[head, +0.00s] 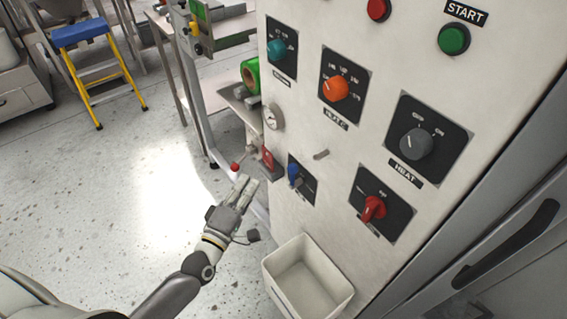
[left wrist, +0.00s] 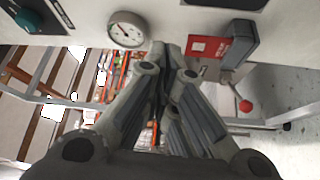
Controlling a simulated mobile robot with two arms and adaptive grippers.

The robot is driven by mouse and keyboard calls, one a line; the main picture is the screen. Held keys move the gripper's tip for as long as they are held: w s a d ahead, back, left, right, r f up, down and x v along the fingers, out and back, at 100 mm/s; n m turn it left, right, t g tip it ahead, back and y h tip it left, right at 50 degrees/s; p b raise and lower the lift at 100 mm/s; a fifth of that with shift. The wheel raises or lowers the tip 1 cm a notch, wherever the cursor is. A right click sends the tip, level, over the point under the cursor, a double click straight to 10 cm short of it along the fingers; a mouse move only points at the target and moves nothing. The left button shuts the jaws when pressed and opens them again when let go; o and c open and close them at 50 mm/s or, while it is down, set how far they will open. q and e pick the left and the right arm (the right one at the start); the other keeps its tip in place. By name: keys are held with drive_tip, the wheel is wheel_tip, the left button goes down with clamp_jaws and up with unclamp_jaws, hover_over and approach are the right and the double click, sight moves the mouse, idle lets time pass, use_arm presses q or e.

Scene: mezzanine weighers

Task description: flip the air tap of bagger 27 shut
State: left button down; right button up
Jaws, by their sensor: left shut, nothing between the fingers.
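The white bagger cabinet (head: 345,150) fills the middle and right of the head view; I cannot read a number 27 on it. On its left side, below a round gauge (head: 273,117), a lever with a red ball knob (head: 235,167) sticks out and looks like the air tap. The knob also shows in the left wrist view (left wrist: 245,105), right of the fingers, below a grey block (left wrist: 238,43) and a red label (left wrist: 208,46). My left gripper (head: 247,186) is shut and empty, just below and right of the knob, apart from it in the wrist view. My right gripper is out of view.
The cabinet front carries several rotary switches, including an orange one (head: 335,88) and a red one (head: 373,208), and a green start button (head: 454,39). A white bin (head: 308,278) is below. A step ladder (head: 100,70) stands far left.

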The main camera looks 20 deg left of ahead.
use_arm(q)
drive_tip(key=w+d+r+p, duration=0.1)
drive_tip(key=w+p, duration=0.1)
drive_tip(key=w, duration=0.8)
drive_tip(key=d, duration=0.1)
drive_tip(key=s+d, duration=0.1)
drive_tip(key=s+d+f+p, duration=0.1)
drive_tip(key=d, duration=0.1)
drive_tip(key=shift+s+d+r+m+b, duration=0.1)
drive_tip(key=shift+s+d+m+b, duration=0.05)
drive_tip(key=shift+m+b, duration=0.25)
